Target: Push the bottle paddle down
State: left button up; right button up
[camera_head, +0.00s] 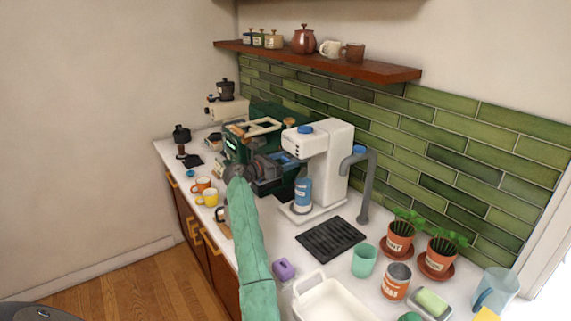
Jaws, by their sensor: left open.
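A white dispenser (330,150) with a blue knob on top stands on the counter in the middle. A blue bottle (303,192) stands upright on its base under the spout. I cannot make out the bottle paddle; it may be hidden behind the bottle or too small to tell. My left gripper (237,170), at the end of the teal sleeve, is open and left of the dispenser, apart from the bottle. It overlaps the dark green coffee machine (233,142) in the picture; I cannot tell whether they touch. My right gripper is not in view.
Orange (201,185) and yellow (208,198) mugs stand left of my arm. A purple item (284,269), white basin (330,301) and green cup (364,260) are in front.

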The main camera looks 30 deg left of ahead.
pick_arm(q)
jog(key=shift+w+d+f, duration=0.1)
jog(key=shift+w+f, duration=0.05)
jog(key=shift+w, duration=0.15)
jog(key=shift+s, duration=0.15)
jog(key=c, duration=1.4)
jog(key=shift+f, duration=0.25)
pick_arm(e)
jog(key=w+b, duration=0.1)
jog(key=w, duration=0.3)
pick_arm(q)
notch_tip(320, 180, down, 4)
jog(key=shift+r, duration=0.1)
jog(key=o, duration=1.4)
jog(key=p+v, duration=0.3)
jog(key=v, duration=0.4)
jog(key=shift+s, duration=0.3)
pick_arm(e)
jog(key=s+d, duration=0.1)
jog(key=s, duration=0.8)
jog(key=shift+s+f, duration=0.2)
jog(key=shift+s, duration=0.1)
